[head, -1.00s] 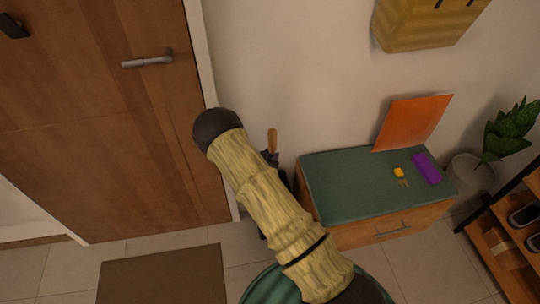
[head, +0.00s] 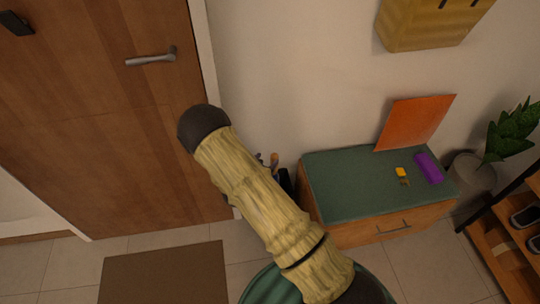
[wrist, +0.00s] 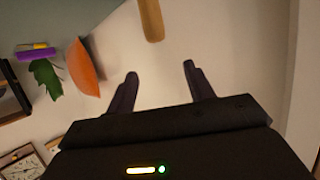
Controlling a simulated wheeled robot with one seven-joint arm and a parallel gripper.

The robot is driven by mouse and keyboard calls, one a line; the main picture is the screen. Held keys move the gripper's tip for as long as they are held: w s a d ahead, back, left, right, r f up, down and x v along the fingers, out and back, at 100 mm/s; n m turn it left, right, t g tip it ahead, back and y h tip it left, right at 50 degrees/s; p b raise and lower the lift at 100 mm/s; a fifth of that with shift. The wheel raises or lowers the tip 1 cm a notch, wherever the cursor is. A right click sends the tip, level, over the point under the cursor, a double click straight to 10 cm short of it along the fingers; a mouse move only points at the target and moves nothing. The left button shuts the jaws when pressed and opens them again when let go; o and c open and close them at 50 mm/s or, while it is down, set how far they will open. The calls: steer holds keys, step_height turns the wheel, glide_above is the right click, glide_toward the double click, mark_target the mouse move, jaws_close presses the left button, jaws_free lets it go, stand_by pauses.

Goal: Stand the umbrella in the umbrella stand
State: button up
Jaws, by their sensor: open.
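A wooden handle (head: 275,159), which I take for the umbrella's, shows just right of my arm in the head view, between the door and the cabinet. A dark shape (head: 286,181) stands just below it; I cannot tell whether it is the umbrella's body or the stand. In the wrist view the handle (wrist: 151,20) enters from the top edge, with its rounded end towards my gripper. My gripper (wrist: 160,84) is open and empty, its two dark fingers apart, with a gap between them and the handle. My arm hides most of the area around the stand.
A wooden door (head: 90,120) is at left, with a brown mat (head: 165,275) on the floor. The green-topped cabinet (head: 340,195) holds an orange sheet (head: 415,122), a purple item (head: 428,167) and a small yellow item. A plant (head: 510,132) and shoe rack are at right.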

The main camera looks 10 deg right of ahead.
steer(key=v, duration=1.1)
steer(key=shift+p, duration=0.3)
stand_by(0.6)
step_height(320, 180, up, 10)
steer(key=d+n+g+y, duration=0.2)
steer(key=n+g+y, duration=0.15)
steer(key=y, duration=0.45)
steer(key=s+d+r+n+g+p, duration=0.1)
steer(key=s+d+r+n+g, duration=0.15)
steer(key=s+d+r, duration=0.4)
steer(key=s+d+r+n+g, duration=0.1)
steer(key=s+d+r+g, duration=0.15)
steer(key=s, duration=0.65)
steer(key=w+p+v, duration=0.2)
steer(key=p+v, duration=0.7)
steer(key=w+r+p+v, duration=0.1)
steer(key=w+p+v, duration=0.1)
steer(key=p+v, duration=0.7)
steer(key=shift+w, duration=0.35)
